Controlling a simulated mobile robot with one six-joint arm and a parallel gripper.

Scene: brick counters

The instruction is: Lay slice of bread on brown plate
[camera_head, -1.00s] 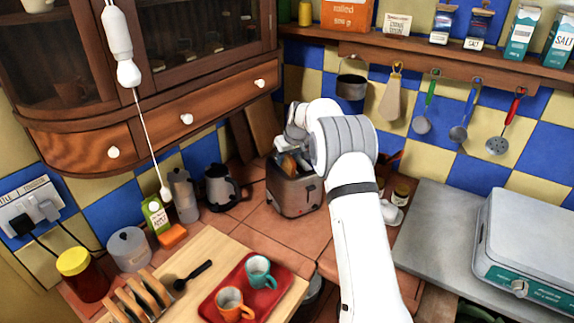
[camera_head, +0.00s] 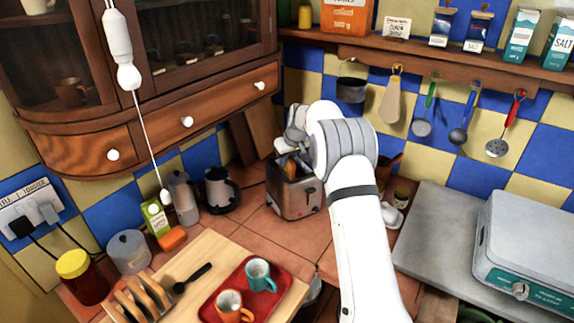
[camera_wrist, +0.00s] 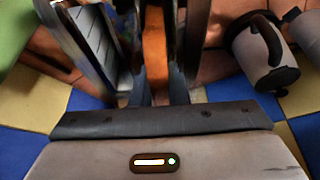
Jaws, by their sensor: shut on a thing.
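The slice of bread (camera_wrist: 155,50) shows edge-on as an orange-brown strip between the two dark fingers of my gripper (camera_wrist: 152,75) in the wrist view. The gripper is shut on it. In the head view my gripper (camera_head: 288,157) is over the metal toaster (camera_head: 297,200), and a bit of bread (camera_head: 290,167) shows at the toaster's top. My wrist and arm hide part of the toaster top, so I cannot tell how far the slice is out of the slot. I cannot make out a brown plate in either view.
A dark kettle (camera_head: 221,190) and a moka pot (camera_head: 183,198) stand left of the toaster. A wooden board (camera_head: 215,250) in front bears a red tray (camera_head: 265,300) with two cups and a toast rack (camera_head: 140,300). Utensils hang behind. Tiles before the toaster are clear.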

